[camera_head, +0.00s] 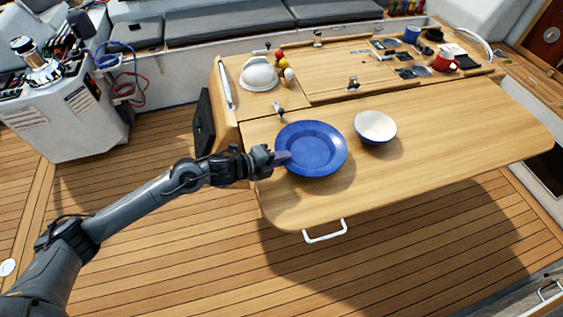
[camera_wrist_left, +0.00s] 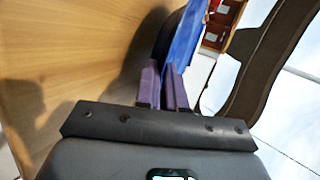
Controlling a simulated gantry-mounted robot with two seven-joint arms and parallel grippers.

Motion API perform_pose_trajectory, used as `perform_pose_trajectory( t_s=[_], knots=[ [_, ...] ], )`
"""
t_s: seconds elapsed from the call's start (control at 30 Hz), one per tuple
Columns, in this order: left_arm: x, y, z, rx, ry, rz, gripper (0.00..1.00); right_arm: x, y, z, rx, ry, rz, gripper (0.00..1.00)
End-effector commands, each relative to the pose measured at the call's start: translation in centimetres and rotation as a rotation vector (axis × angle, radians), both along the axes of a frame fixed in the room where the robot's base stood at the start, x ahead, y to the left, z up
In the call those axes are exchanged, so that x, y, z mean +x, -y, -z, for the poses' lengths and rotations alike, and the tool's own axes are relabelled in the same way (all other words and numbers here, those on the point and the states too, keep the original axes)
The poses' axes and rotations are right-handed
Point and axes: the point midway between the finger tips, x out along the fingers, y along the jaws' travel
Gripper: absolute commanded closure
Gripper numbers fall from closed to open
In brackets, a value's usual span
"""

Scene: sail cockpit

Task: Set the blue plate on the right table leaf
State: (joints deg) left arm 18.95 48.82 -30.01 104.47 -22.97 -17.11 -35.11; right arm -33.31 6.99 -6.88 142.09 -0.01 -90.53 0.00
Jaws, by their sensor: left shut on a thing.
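The blue plate (camera_head: 312,147) is over the left part of the wooden table leaf (camera_head: 450,125) in the head view, face up and roughly level. A shadow falls on the wood below it, and it appears to be held a little above the leaf. My left gripper (camera_head: 283,157) is shut on the plate's left rim. In the left wrist view the purple fingers (camera_wrist_left: 165,88) pinch the edge of the blue plate (camera_wrist_left: 184,45), seen nearly edge-on, with the wood to the left. My right gripper is out of view.
A white bowl (camera_head: 375,127) with a blue outside stands close right of the plate. A white domed item (camera_head: 258,74), a red mug (camera_head: 445,61) and a blue mug (camera_head: 411,34) stand on the table's raised middle. The leaf's right half is clear.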

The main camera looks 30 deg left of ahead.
Motion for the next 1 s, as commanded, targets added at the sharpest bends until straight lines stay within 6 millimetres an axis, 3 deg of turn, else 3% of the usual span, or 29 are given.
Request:
perform_pose_trajectory(
  t_s=[0.17,0.57,0.6,0.63,1.0],
  knots=[
    [0.0,0.0,2.0,-0.003,0.002,-0.002,1.00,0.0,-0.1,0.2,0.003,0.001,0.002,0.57],
    [0.0,0.1,2.5,-0.002,0.004,-0.001,1.00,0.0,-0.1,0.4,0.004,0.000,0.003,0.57],
    [0.0,0.0,2.5,0.000,0.001,-0.001,0.85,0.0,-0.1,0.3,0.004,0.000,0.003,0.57],
    [0.0,0.0,2.5,0.000,0.001,-0.001,0.81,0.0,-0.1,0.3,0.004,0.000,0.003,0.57],
    [0.0,0.0,2.1,0.000,0.001,-0.001,0.81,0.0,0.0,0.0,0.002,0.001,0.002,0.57]
  ],
)
